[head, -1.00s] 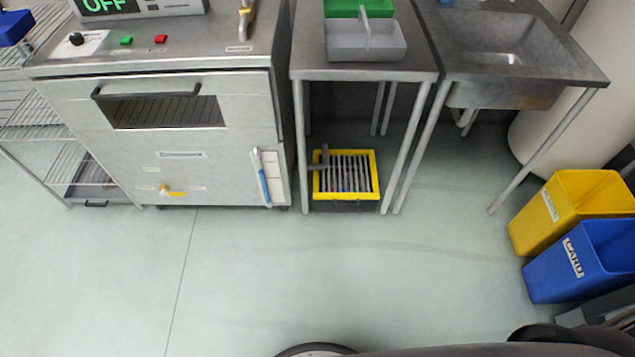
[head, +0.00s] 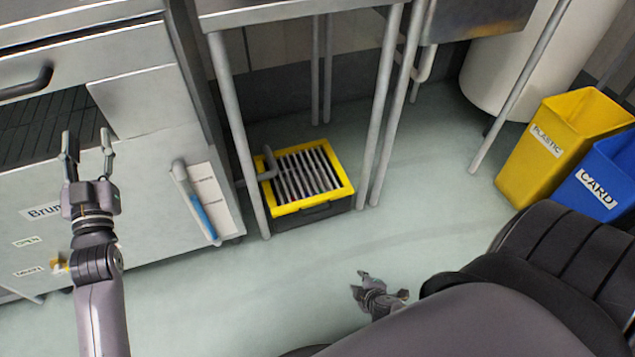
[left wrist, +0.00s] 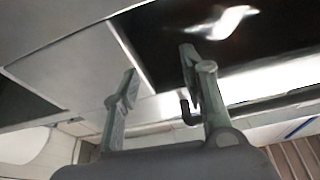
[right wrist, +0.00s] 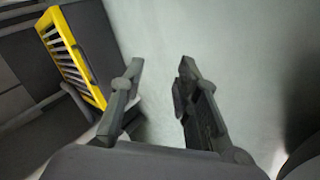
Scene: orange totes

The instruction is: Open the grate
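The grate also shows in the right wrist view (right wrist: 72,52), at the upper left. My right gripper (head: 362,283) is open and empty, in front of and below the grate, apart from it. My left gripper (head: 87,142) is open and empty in front of the metal cabinet, well left of the grate.
Table legs (head: 238,135) stand on both sides of the grate. The steel cabinet (head: 140,100) is at the left. A yellow bin (head: 545,150) and a blue bin (head: 600,180) stand at the right. The floor in front of the grate is clear.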

